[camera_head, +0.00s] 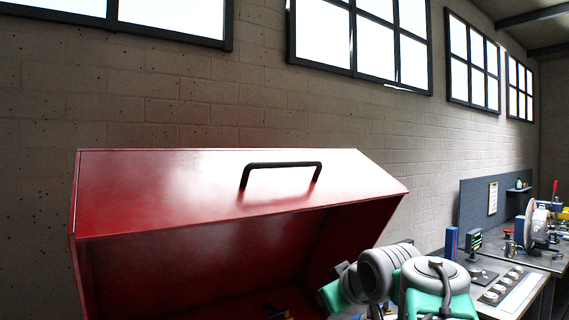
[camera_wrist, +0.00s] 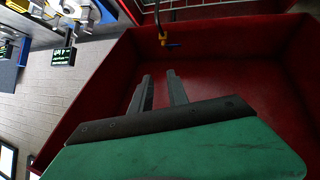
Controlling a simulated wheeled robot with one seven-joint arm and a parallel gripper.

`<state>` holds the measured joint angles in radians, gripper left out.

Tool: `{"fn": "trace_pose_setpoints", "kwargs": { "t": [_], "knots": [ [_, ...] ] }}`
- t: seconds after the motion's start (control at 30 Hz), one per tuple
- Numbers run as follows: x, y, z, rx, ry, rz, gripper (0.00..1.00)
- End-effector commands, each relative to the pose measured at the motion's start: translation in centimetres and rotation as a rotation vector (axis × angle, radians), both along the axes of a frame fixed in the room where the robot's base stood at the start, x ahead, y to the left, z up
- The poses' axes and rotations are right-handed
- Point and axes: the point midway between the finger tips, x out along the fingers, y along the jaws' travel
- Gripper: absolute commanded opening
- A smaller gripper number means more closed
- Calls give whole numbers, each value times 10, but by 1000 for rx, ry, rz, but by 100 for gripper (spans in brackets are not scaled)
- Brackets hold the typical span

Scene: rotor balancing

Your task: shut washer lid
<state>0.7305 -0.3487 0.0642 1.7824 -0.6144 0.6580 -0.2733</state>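The red washer lid (camera_head: 200,185) stands raised in the head view, with a black bar handle (camera_head: 281,167) on its upper sloping face. The opening below it faces me. My arm reaches in at the lower right of the head view, and my gripper is hidden there. In the wrist view my gripper (camera_wrist: 159,77) shows two grey fingers with a gap between them and nothing held. The fingers point towards the red inner walls (camera_wrist: 225,65) of the washer. I cannot tell whether they touch any surface. The handle is not clearly seen in the wrist view.
A yellow and blue fitting (camera_wrist: 163,40) sits inside the washer, beyond my fingertips. A workbench (camera_head: 515,290) with instruments and a disc machine stands to the right. A block wall (camera_head: 140,110) with windows rises behind the lid.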

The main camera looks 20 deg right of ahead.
Motion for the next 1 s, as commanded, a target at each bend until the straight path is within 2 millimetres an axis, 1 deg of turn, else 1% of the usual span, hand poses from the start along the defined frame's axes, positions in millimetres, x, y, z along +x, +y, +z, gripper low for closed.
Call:
{"fn": "trace_pose_setpoints", "kwargs": {
  "t": [0.03, 0.07, 0.1, 0.2, 0.27, 0.3, 0.37, 0.4, 0.47, 0.5, 0.6, 0.67, 0.7, 0.77, 0.83, 1.0],
  "knots": [
    [1, -21, 50, -79, -63, 20, 20],
    [0, -30, 75, -129, -98, 39, 20],
    [-2, -40, 107, -198, -140, 64, 20],
    [-13, -57, 168, -356, -211, 122, 20],
    [-21, -63, 197, -439, -238, 151, 20],
    [-26, -66, 215, -495, -253, 168, 20],
    [-23, -43, 224, -609, -287, 272, 20],
    [-22, -28, 234, -693, -311, 340, 20],
    [-21, -5, 247, -815, -350, 435, 20],
    [-22, 10, 255, -898, -378, 496, 20],
    [-26, 44, 271, -1078, -441, 623, 20],
    [-28, 58, 277, -1153, -471, 675, 20],
    [-29, 64, 280, -1186, -483, 696, 20],
    [-25, 70, 281, -1206, -494, 711, 20],
    [-17, 72, 281, -1206, -496, 713, 20],
    [16, 80, 280, -1202, -496, 716, 20]
  ]
}}
